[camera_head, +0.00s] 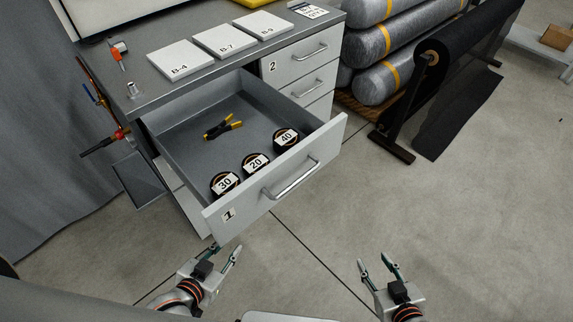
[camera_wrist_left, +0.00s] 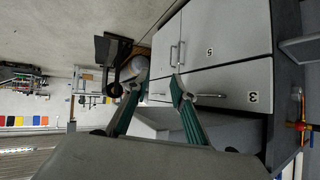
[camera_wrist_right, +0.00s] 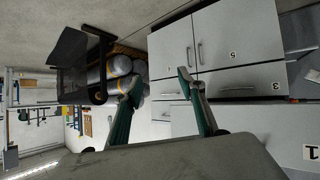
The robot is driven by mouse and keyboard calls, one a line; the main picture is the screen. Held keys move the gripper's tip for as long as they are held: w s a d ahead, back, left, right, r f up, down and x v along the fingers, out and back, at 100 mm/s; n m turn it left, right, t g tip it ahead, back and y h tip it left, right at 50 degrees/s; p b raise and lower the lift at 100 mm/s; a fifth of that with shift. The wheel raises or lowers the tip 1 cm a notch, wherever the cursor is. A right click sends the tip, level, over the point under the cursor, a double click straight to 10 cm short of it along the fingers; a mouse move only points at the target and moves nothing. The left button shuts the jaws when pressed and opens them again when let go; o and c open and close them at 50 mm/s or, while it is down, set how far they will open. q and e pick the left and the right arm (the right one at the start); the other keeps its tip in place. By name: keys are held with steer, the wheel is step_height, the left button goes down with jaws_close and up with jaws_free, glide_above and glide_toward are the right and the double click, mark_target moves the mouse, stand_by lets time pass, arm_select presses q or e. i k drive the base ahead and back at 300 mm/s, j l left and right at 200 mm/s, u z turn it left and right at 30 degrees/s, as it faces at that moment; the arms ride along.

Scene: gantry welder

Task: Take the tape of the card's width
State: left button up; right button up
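Three tape rolls lie in the open drawer 1 (camera_head: 162,131), in a row along its front: the one marked 30 (camera_head: 225,184), the one marked 20 (camera_head: 255,162) and the one marked 40 (camera_head: 286,138). A small white card (camera_head: 309,10) with dark print lies at the back right of the desk top; its print is too small for me to read surely. My left gripper (camera_head: 226,252) is open and empty, in front of and below the drawer front. My right gripper (camera_head: 375,262) is open and empty, further right over the floor.
A black and yellow clamp (camera_head: 222,127) lies in the drawer behind the rolls. White plates B-4 (camera_head: 180,59), B-7 (camera_head: 225,41) and B-9 (camera_head: 257,26) lie on the desk top. Drawer 2 (camera_head: 300,57) is closed. Grey wrapped rolls (camera_head: 385,75) and a black roll stand (camera_head: 440,75) are at right.

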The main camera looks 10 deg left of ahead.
mark_target(281, 137)
steer(key=k+z, duration=0.1)
steer(key=k, duration=0.5)
steer(key=l+z, duration=0.2)
steer(key=z, duration=1.05)
steer(key=i+j, duration=0.1)
steer(key=i, duration=0.6)
steer(key=i+j, duration=0.1)
steer(key=i, duration=0.6)
steer(key=i+u, duration=0.3)
steer(key=i, duration=0.4)
steer(key=i+l+u, duration=0.15)
steer(key=i+u, duration=0.15)
steer(key=i, duration=0.35)
steer(key=i+u, duration=0.7)
steer(key=i+l+u, duration=0.15)
steer(key=u, duration=0.25)
steer(key=i+u, duration=0.1)
steer(key=u, duration=1.2)
